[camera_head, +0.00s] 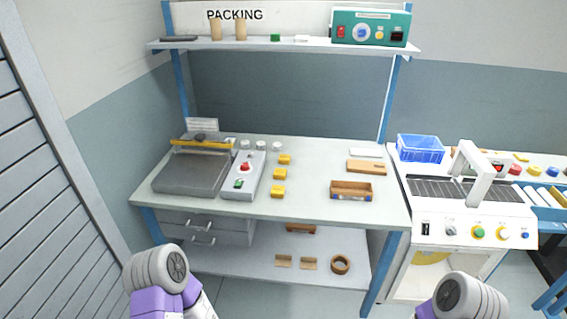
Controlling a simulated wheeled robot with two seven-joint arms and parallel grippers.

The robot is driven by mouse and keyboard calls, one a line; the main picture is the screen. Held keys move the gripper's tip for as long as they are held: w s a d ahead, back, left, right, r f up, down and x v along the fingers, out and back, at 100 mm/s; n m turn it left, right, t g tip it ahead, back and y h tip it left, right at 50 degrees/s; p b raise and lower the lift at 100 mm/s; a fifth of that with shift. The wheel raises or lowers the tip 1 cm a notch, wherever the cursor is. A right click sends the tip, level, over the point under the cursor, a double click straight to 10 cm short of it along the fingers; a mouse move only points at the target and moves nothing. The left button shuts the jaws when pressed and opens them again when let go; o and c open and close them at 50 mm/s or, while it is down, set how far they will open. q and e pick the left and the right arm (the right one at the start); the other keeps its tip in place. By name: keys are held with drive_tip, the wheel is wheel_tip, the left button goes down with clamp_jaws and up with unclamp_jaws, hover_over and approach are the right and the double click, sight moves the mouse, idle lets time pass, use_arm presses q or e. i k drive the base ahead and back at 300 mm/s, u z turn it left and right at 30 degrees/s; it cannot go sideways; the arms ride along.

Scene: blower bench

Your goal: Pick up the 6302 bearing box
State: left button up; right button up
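Several small yellow boxes stand in a row on the packing bench: a far one (285,159), a middle one (280,174) and a near one (278,191). Any print on them is too small to read, so I cannot tell which thing is the 6302 bearing box. An open brown box (351,190) sits to their right near the front edge. Parts of both my arms show at the bottom edge, below the bench and apart from these boxes. Neither of my grippers is in view.
A sealer-like machine (192,171) and a control box (244,176) stand on the left of the bench (315,206). A blue crate (420,149) and a conveyor machine (463,220) are at right. A tape roll (340,264) lies on the lower shelf.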

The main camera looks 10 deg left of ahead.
sight(278, 191)
drive_tip(key=u, duration=0.55)
drive_tip(key=i, duration=1.1)
